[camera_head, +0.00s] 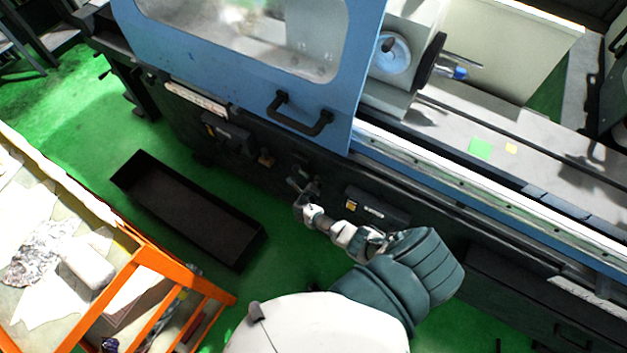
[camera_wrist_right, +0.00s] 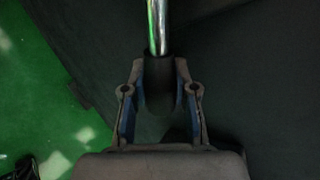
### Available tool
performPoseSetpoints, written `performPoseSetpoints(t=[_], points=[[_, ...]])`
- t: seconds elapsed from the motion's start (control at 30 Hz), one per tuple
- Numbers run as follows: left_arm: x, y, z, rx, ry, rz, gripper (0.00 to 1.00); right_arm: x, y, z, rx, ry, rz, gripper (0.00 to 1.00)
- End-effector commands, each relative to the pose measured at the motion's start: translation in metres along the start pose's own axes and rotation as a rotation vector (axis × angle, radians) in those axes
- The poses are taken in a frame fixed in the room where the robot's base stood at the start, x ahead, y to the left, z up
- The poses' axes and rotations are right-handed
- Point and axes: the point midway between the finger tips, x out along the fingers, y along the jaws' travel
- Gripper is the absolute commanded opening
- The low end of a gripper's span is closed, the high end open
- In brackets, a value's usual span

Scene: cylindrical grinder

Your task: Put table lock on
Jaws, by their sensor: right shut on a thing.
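My right gripper (camera_head: 312,212) reaches up from the bottom centre to the dark front of the blue grinder. In the right wrist view the gripper (camera_wrist_right: 160,95) is shut on the black grip (camera_wrist_right: 158,72) of a lever. The lever's chrome rod (camera_wrist_right: 159,25) runs away from the fingers to the top edge. In the head view the lever (camera_head: 301,183) is small and partly hidden by the fingers. I cannot tell from these views whether it is the table lock or which position it is in. My left gripper is not in view.
The blue sliding door (camera_head: 235,90) with a black handle (camera_head: 300,115) is above the gripper. A small box with a yellow label (camera_head: 375,208) is just right of it. A black tray (camera_head: 190,205) lies on the green floor. An orange-framed cart (camera_head: 150,258) stands at lower left.

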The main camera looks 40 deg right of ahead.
Motion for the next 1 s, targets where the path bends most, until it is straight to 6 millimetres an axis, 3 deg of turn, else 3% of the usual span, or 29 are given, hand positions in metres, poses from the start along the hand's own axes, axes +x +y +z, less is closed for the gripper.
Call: performPoseSetpoints(t=[0.03, 0.4, 1.0], points=[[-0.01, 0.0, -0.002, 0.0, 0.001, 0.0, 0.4, -0.004, -0.006, 0.007, -0.019, 0.007, -0.001, 0.0], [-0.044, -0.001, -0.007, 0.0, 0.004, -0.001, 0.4, -0.013, -0.02, 0.009, -0.174, 0.119, -0.001, 0.0], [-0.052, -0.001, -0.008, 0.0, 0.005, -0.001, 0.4, -0.015, -0.022, 0.01, -0.238, 0.162, -0.001, 0.0]])
